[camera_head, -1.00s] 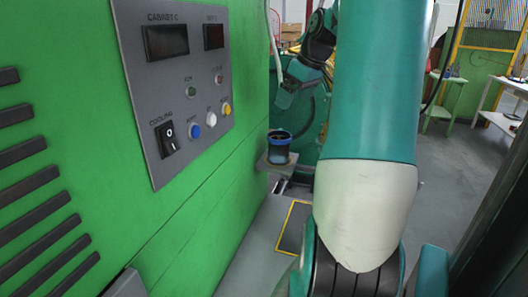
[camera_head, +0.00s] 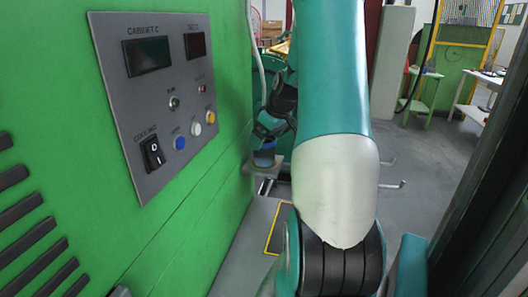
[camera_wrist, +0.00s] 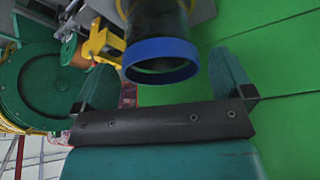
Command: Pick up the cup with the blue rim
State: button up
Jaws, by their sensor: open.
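The cup with the blue rim (camera_head: 264,159) stands upright on a small ledge beside the green cabinet in the head view. In the wrist view the cup (camera_wrist: 157,25) is dark, and its blue rim (camera_wrist: 160,55) faces the camera. My gripper (camera_wrist: 163,68) is open, with one teal finger on each side of the cup's rim in that view. No contact between fingers and cup shows. In the head view my gripper (camera_head: 272,128) is just above the cup and partly hidden, dark and small.
The green cabinet (camera_head: 190,235) with its grey control panel (camera_head: 158,95) stands close on the left. The small ledge (camera_head: 258,170) sticks out beside it. A green stand (camera_head: 422,95) and a white table (camera_head: 478,108) stand farther back right. Grey floor (camera_head: 425,180) lies open between.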

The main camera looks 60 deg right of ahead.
jog(key=x, duration=0.3)
jog(key=shift+w+f+p, duration=0.15)
jog(key=shift+w+p, duration=0.1)
jog(key=shift+p, duration=0.1)
jog(key=shift+c, duration=0.3)
jog(key=c, duration=1.1)
